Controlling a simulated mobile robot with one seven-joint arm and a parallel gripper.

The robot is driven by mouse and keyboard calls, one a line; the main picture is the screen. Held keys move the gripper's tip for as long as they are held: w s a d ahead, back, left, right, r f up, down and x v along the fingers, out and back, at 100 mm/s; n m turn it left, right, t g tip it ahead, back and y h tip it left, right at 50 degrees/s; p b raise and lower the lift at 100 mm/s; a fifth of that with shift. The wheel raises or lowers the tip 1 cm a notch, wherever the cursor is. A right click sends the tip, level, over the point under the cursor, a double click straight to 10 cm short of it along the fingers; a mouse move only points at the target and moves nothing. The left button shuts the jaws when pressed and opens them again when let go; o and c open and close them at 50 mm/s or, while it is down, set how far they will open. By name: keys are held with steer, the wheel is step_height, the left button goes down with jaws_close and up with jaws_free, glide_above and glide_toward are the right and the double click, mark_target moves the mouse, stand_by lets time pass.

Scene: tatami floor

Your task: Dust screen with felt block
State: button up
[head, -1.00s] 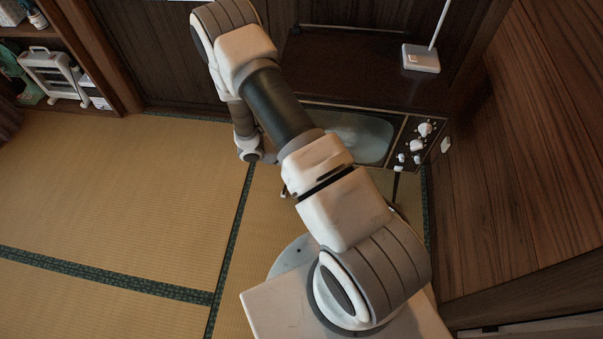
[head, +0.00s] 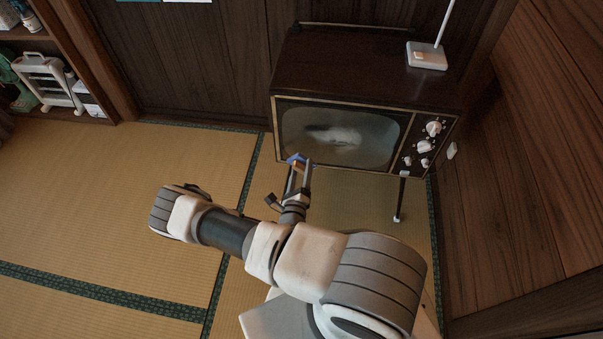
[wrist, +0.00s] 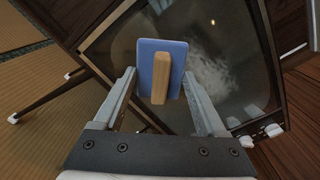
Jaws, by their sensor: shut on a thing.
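The television (head: 365,75) has a dark glass screen (head: 300,130) with a pale smudgy patch near its middle; I cannot tell if it is dust or reflection. The screen also shows in the wrist view (wrist: 235,40). My gripper (head: 297,170) is below the screen's lower left edge in the head view. It is shut on the felt block (head: 299,158), which is blue. In the wrist view the block (wrist: 148,62) has a wooden handle (wrist: 161,80) pointing back between the fingers (wrist: 161,82). The block is in front of the screen; contact is unclear.
Knobs (head: 425,145) line the television's right side, and a thin leg (head: 401,195) stands below. A white antenna base (head: 427,56) sits on top. A wooden wall (head: 520,170) is close on the right. The tatami (head: 90,190) at left is clear.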

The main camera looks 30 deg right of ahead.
mark_target(307, 143)
steer(key=shift+b+x, duration=0.7)
steer(key=shift+x, duration=2.1)
steer(key=shift+x, duration=1)
steer(key=shift+d, duration=0.1)
